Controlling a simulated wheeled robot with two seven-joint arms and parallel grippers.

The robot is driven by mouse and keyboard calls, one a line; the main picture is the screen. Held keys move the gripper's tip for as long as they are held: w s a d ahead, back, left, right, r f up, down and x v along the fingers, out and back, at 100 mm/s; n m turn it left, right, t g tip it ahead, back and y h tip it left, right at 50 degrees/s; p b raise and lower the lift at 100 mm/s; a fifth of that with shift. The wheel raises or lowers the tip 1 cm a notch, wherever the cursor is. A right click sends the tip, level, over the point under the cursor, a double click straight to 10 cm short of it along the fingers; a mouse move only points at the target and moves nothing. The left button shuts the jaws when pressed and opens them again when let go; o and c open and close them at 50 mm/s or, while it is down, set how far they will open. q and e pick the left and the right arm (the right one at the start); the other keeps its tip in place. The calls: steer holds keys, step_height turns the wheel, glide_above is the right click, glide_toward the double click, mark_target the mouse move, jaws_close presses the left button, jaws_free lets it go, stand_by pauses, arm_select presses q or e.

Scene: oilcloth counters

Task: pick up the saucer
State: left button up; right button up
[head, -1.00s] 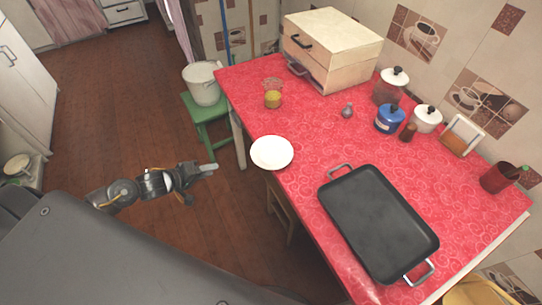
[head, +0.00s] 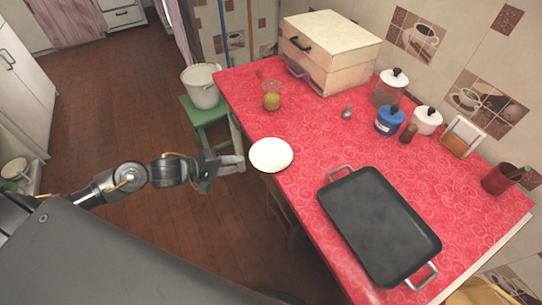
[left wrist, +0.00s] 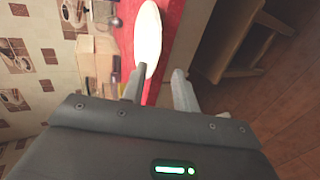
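The white saucer (head: 271,155) lies on the red oilcloth counter (head: 300,215) at its near left edge, with its rim close to or slightly over that edge. My left gripper (head: 238,163) is just left of the saucer in the head view, apart from it, beyond the counter's edge. In the left wrist view the saucer (left wrist: 148,38) is ahead of the two fingers (left wrist: 158,82), which stand apart with nothing between them. My right gripper is not in view.
A black tray (head: 378,225) with handles lies right of the saucer. A glass with something yellowish (head: 272,100) stands behind it. A green stool (head: 204,115) with a white bucket (head: 201,86) stands beside the counter. Jars (head: 389,120) and a wooden box (head: 330,50) are farther back.

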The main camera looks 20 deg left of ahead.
arm_select(q)
steer(key=x, duration=0.5)
steer(key=shift+w, duration=0.2)
steer(key=shift+c, duration=0.3)
jaws_close()
